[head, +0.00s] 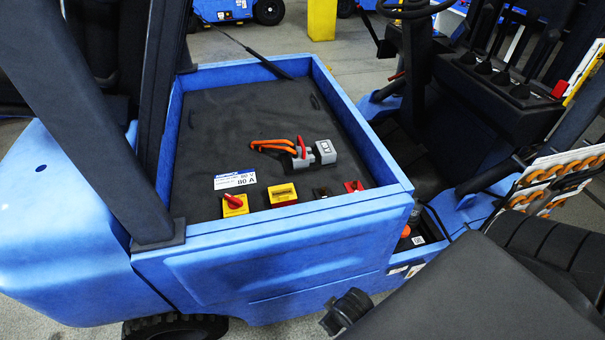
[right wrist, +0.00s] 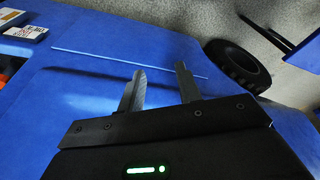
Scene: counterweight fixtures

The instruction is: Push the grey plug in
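A grey connector lies on the dark top inside the blue truck body in the head view. Its left part, a small grey plug (head: 302,157) with a red handle, has orange cables (head: 270,145) running from it to the left. Its right part is a larger grey block (head: 326,151) with a white label. The two lie close together; I cannot tell how far they are mated. My right gripper (right wrist: 160,82) is open and empty in the right wrist view, over the blue side panel, away from the connector. My left gripper is not in view.
A red rotary switch (head: 235,202) on yellow, a yellow box (head: 283,195) and a red part (head: 353,186) line the front of the dark top. The raised blue rim (head: 290,218) surrounds it. A dark post (head: 150,120) stands left. A tyre (right wrist: 238,66) shows in the wrist view.

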